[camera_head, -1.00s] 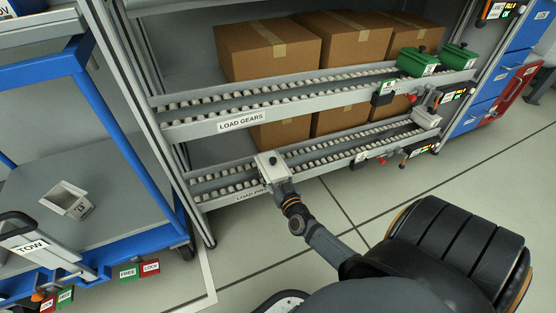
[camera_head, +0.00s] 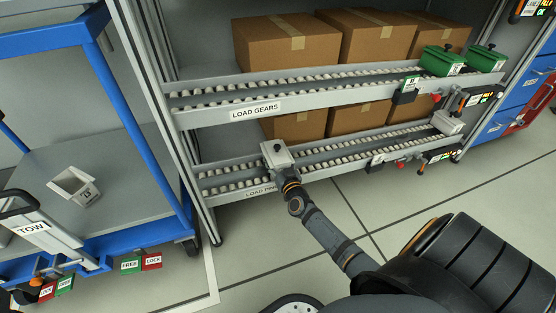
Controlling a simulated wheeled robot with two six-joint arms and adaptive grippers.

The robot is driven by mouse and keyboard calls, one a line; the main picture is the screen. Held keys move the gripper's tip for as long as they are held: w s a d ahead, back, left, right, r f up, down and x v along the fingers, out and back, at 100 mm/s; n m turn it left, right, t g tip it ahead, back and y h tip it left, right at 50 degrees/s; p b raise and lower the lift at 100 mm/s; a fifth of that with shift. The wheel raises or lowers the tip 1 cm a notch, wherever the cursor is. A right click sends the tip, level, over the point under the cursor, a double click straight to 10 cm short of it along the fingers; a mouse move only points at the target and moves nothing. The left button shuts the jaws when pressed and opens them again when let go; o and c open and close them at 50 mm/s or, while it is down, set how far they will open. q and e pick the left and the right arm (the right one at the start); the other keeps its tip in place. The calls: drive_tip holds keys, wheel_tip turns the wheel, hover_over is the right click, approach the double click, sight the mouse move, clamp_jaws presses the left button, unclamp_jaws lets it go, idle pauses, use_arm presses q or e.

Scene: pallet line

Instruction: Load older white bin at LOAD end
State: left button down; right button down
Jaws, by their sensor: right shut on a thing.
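A small white bin (camera_head: 276,154) with a dark knob on top is at the left part of the lower roller lane (camera_head: 226,183), whose label reads LOAD and is partly hidden. My right gripper (camera_head: 285,172) is shut on this bin from the front. I cannot tell whether the bin rests on the rollers or hangs just above them. A second white bin (camera_head: 84,194), open-topped with a number label, sits on the cart shelf at the left. Another white bin (camera_head: 446,122) is at the right end of the lower lane. My left gripper is not in view.
The upper lane, labelled LOAD GEARS (camera_head: 255,110), holds green bins (camera_head: 440,62) at its right end. Cardboard boxes (camera_head: 290,45) stand behind the lanes. The blue-framed cart (camera_head: 125,110) is to the left. The floor (camera_head: 440,190) before the rack is clear.

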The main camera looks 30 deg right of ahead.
drive_tip(key=shift+f, duration=0.15)
idle(0.6)
drive_tip(key=shift+c, duration=1.2)
unclamp_jaws()
drive_tip(key=shift+f, duration=0.2)
drive_tip(key=shift+s+a, duration=0.1)
drive_tip(key=shift+s, duration=0.25)
drive_tip(key=v, duration=1.1)
drive_tip(key=shift+s, duration=0.15)
drive_tip(key=shift+r, duration=0.15)
idle(1.6)
